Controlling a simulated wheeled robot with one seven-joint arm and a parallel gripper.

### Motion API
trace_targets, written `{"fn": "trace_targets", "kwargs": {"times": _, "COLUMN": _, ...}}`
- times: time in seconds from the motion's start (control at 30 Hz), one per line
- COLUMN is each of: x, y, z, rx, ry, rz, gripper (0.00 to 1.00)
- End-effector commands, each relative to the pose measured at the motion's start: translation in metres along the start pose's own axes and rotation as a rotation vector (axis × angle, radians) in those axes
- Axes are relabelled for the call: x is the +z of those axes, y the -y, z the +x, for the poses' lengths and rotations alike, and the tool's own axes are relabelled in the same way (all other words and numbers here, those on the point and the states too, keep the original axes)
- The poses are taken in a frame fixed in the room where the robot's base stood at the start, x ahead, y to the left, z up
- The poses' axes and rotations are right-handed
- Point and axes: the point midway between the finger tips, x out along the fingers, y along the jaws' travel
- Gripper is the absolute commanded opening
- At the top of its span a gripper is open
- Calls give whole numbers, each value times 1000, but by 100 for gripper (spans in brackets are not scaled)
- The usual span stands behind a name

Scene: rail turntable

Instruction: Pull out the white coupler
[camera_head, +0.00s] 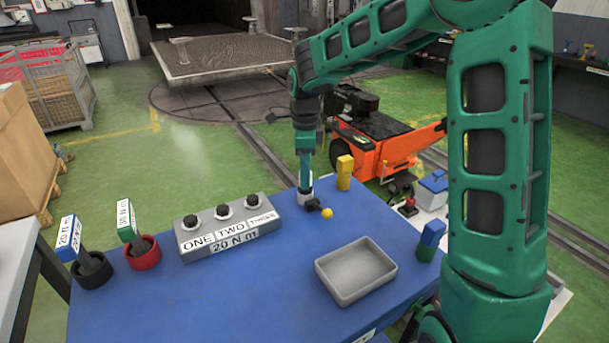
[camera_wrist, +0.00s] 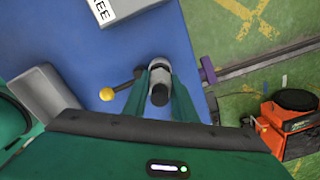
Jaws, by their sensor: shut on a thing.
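My gripper (camera_head: 305,180) points straight down at the far edge of the blue table. Its green fingers are shut on the white coupler (camera_head: 306,198), a small white-grey cylinder. In the wrist view the coupler (camera_wrist: 159,78) shows between the fingertips (camera_wrist: 160,92), with a dark round part in the middle. A black lever with a yellow ball (camera_head: 327,213) sticks out beside the coupler; the ball (camera_wrist: 106,94) also shows in the wrist view. The coupler's lower end is partly hidden, so I cannot tell whether it is still seated.
A yellow block (camera_head: 344,172) stands close by on the right. A grey tray (camera_head: 326,277) lies in front, with a blue-and-green block (camera_head: 430,240) to its right. A grey box labelled ONE, TWO, THREE (camera_head: 228,228) stands left. The blue table between box and tray is clear.

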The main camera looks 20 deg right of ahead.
Motion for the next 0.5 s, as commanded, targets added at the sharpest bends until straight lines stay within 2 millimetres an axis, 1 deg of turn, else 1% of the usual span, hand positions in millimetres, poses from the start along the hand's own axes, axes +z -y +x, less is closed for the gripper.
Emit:
{"fn": "trace_targets", "kwargs": {"times": 0.03, "x": 0, "y": 3, "z": -2, "rx": -8, "ry": 2, "rz": 4, "gripper": 0}}
{"fn": "trace_targets", "kwargs": {"times": 0.5, "x": 0, "y": 2, "z": -9, "rx": -6, "ry": 2, "rz": 3, "gripper": 0}}
